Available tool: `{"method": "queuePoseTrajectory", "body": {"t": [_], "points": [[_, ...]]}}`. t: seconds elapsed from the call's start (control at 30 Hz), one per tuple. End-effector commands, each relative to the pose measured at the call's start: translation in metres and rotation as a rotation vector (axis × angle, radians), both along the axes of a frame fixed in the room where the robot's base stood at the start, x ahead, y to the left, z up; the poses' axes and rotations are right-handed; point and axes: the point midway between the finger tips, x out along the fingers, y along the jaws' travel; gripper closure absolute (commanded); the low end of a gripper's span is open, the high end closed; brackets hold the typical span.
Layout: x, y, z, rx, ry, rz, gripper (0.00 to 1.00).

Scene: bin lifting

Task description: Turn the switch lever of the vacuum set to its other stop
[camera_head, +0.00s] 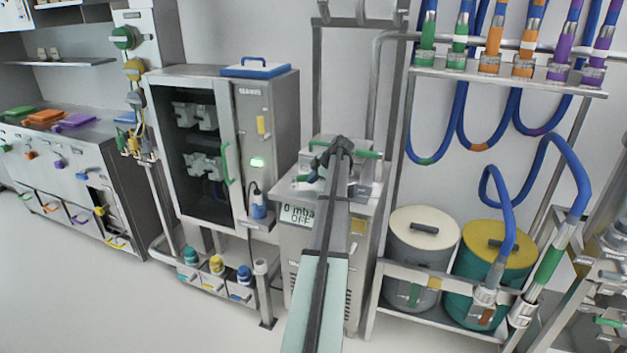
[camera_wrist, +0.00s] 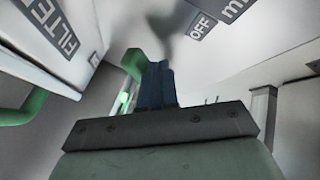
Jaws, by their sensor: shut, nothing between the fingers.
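The vacuum set is a grey cabinet (camera_head: 290,245) in the middle of the head view, and its display (camera_head: 299,215) reads "0 mba" and "OFF". A green bar (camera_head: 367,154) shows at its top, right of my gripper; my arm hides part of it. My gripper (camera_head: 320,164) is over the top front of the set. In the wrist view my gripper (camera_wrist: 158,66) is shut and empty, and a green block (camera_wrist: 133,63) lies close at its left. I cannot tell whether they touch or whether this block is the switch lever.
A filter cabinet (camera_head: 265,100) with a green door handle (camera_head: 226,160) and a lit green lamp (camera_head: 257,162) stands at left. A steel rack (camera_head: 400,262) with a grey drum (camera_head: 420,250), a yellow-lidded drum (camera_head: 495,240) and blue hoses (camera_head: 575,170) stands at right. The floor in front is clear.

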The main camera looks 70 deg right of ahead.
Motion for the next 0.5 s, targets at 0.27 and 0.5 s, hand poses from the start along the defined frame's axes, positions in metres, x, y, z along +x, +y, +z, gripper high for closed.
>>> {"method": "queuePoseTrajectory", "body": {"t": [0.27,0.5], "points": [[-0.0001,-0.0016,0.0002,0.001,0.000,0.011,1.00],[0.0004,-0.0055,0.0000,0.000,0.001,0.060,1.00]]}}
